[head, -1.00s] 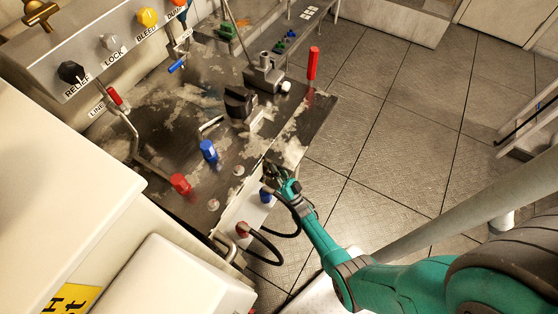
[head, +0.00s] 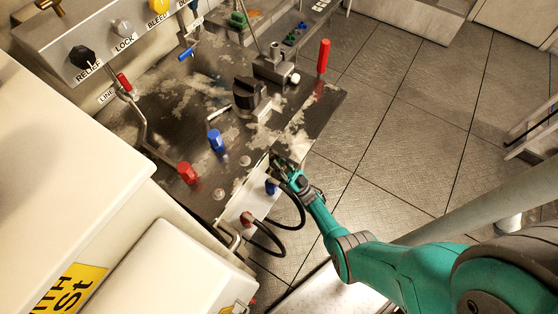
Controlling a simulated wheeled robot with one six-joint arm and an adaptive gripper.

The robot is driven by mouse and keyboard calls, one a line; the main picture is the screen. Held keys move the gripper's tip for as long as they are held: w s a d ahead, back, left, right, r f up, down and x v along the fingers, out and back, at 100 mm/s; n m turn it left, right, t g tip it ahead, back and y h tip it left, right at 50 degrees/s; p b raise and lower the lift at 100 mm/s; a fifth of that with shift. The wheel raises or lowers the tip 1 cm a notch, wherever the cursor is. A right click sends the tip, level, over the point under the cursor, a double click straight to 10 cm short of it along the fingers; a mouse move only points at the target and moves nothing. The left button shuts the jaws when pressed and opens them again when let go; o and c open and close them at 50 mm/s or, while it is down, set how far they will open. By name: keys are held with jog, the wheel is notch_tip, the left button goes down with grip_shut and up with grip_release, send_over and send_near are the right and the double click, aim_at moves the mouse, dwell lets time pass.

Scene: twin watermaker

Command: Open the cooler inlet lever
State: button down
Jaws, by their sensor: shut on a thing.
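My gripper (head: 279,162) is at the front edge of the dark, worn bench top (head: 190,100), above the white front panel. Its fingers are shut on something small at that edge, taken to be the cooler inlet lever. The fingers hide most of it, and no label for it can be read. A blue hose fitting (head: 271,187) sits just below the gripper, apart from the fingers as far as I can tell. A red fitting (head: 246,219) is lower left on the same panel, with black hoses beside it.
An upright red handle (head: 323,57), a black knob (head: 248,92), a blue cap (head: 216,140) and a red cap (head: 187,172) stand on the bench. A labelled knob panel (head: 105,40) is upper left. White cabinets (head: 70,150) fill the left. Tiled floor (head: 390,130) is clear on the right.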

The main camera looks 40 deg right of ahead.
jog(key=c, duration=1.1)
grip_release()
jog(key=shift+f, duration=0.15)
jog(key=shift+v, duration=1.4)
jog(key=s+d, duration=0.1)
jog(key=s, duration=0.2)
jog(key=s+d, duration=0.1)
jog(key=s, duration=0.3)
jog(key=s+d, duration=0.1)
jog(key=s, duration=0.3)
jog(key=shift+s+d, duration=0.25)
jog(key=shift+d, duration=0.1)
